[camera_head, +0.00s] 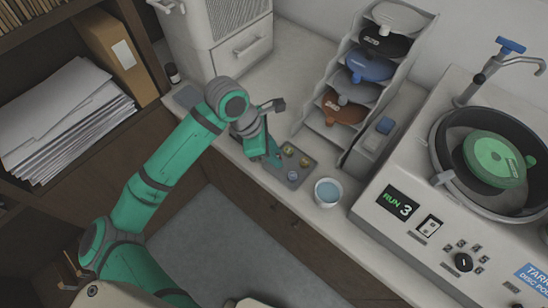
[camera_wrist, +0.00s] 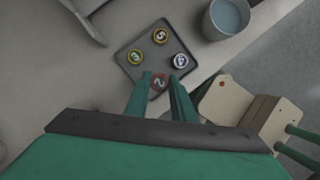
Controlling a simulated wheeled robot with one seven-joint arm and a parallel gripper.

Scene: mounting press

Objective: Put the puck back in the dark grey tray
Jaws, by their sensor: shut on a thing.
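The dark grey tray (camera_head: 304,174) lies on the counter and also shows in the wrist view (camera_wrist: 159,57). Three small round pucks sit in it: one with a yellow rim (camera_wrist: 160,36), another with a yellow rim (camera_wrist: 137,57) and one with a pale rim (camera_wrist: 180,61). My gripper (camera_head: 274,160) is at the tray's near left side, pointing down. In the wrist view my gripper (camera_wrist: 158,80) is shut on a reddish puck (camera_wrist: 158,83) marked 2, at the tray's near corner. I cannot tell whether this puck touches the tray.
A cup of bluish liquid (camera_head: 328,192) stands close right of the tray. A stepped rack of coloured discs (camera_head: 345,105) stands behind. The polishing machine (camera_head: 420,205) with a green disc (camera_head: 492,158) in its bowl is at right; its display reads RUN 3.

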